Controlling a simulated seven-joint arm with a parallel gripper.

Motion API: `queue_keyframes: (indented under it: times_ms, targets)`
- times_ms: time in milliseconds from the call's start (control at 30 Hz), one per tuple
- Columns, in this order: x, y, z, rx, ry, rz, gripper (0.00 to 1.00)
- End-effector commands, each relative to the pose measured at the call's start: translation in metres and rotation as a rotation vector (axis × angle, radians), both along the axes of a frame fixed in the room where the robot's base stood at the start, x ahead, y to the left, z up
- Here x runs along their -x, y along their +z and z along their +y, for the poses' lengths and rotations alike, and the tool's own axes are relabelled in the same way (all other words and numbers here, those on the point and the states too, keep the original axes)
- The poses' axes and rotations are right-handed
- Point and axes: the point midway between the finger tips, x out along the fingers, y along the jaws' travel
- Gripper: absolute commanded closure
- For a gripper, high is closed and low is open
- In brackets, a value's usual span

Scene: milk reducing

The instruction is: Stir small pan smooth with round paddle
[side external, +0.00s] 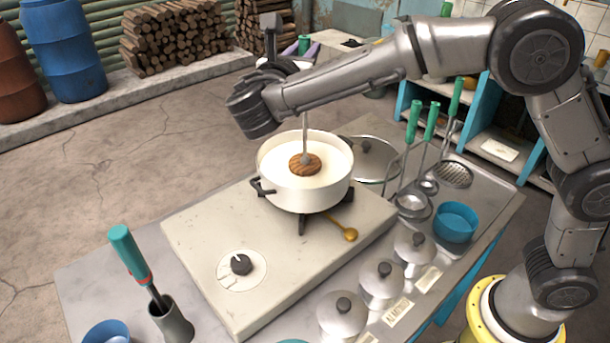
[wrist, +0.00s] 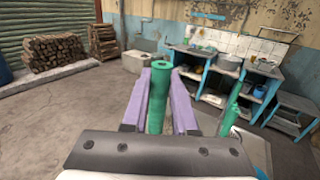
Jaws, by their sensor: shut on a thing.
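The small white pan (side external: 318,196) stands on a burner and holds white milk (side external: 327,155). The round paddle (side external: 305,164) is a brown wooden disc on a thin metal shaft. Its disc shows whole over the milk, inside the rim; I cannot tell if it touches the surface. Its green handle (wrist: 159,105) stands between the two purple fingers of my gripper (wrist: 160,80), which is shut on it. In the side view my wrist hides most of the handle; its green top shows above.
A glass lid (side external: 372,160) lies behind the pan. Ladles with green handles (side external: 431,120) stand to the right, near a blue bowl (side external: 456,222) and lidded pots (side external: 381,279). A green-handled tool (side external: 128,258) stands in a holder at front left. The stove top (side external: 195,235) left of the pan is clear.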

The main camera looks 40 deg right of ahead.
Motion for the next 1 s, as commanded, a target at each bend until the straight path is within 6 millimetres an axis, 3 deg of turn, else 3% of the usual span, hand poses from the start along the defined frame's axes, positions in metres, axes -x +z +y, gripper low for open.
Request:
queue_keyframes:
  times_ms: [800,1000]
  targets:
    - [0.0,0.061,0.0,-0.002,0.0,-0.006,1.0]
    - [0.0,0.066,0.0,0.0,0.0,-0.004,1.0]
